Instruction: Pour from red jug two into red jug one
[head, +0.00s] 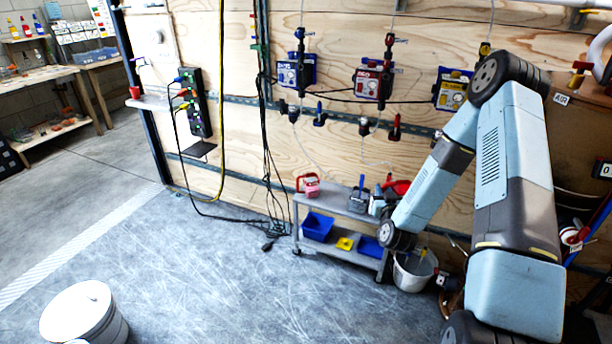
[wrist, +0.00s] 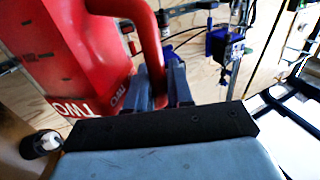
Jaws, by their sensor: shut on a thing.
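A large red jug, red jug two (wrist: 75,60), fills the upper left of the wrist view. Its white "TWO" lettering appears inverted there. My gripper (wrist: 168,85) is shut on its handle. In the head view, a small red part (head: 401,187) shows behind my wrist above the cart's right end. My arm hides most of it, so I cannot tell its tilt or any liquid. Another red jug (head: 310,187) with a red handle and paler body stands upright on the cart's top left. Its label is too small to read. The held jug is to its right, apart from it.
The grey cart (head: 337,209) also carries a grey container with a blue handle (head: 358,197) between the jugs. Blue bins (head: 317,226) sit on its lower shelf. A white bucket (head: 412,272) stands right of the cart. Hoses and cables hang on the wall.

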